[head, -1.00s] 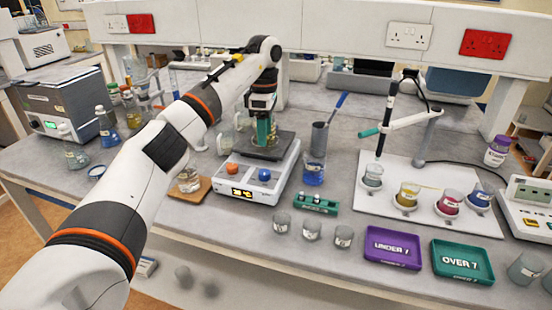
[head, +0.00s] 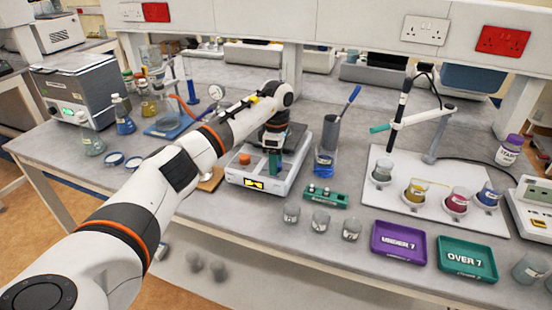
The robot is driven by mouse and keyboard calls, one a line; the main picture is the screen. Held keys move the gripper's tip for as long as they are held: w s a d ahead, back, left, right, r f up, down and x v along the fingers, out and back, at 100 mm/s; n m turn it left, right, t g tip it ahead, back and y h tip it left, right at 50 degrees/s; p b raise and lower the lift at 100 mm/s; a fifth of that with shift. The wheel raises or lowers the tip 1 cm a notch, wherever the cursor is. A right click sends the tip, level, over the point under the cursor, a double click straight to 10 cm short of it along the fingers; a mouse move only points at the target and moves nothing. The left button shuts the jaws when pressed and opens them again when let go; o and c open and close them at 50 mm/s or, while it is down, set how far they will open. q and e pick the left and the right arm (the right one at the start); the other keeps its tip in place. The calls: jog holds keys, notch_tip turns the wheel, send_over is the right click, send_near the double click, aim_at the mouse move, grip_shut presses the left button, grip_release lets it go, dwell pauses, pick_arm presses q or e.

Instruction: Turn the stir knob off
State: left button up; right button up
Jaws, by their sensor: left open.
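The white hotplate stirrer (head: 292,180) stands on the bench, with a lit yellow display (head: 255,184) on its front. An orange knob (head: 245,159) shows at the left of its control panel. The blue knob at the right of the panel is hidden behind my left gripper. I cannot read which knob is for stirring. My left gripper (head: 275,166) points down over the right part of the panel, where the blue knob sits, with its green fingers open. I cannot tell whether the fingers touch the knob. My right gripper is not in view.
A green rack (head: 325,197) and several small glasses (head: 320,221) are in front. Purple (head: 399,243) and green (head: 467,258) trays lie further right.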

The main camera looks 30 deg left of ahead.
pick_arm(q)
jog(key=c, duration=1)
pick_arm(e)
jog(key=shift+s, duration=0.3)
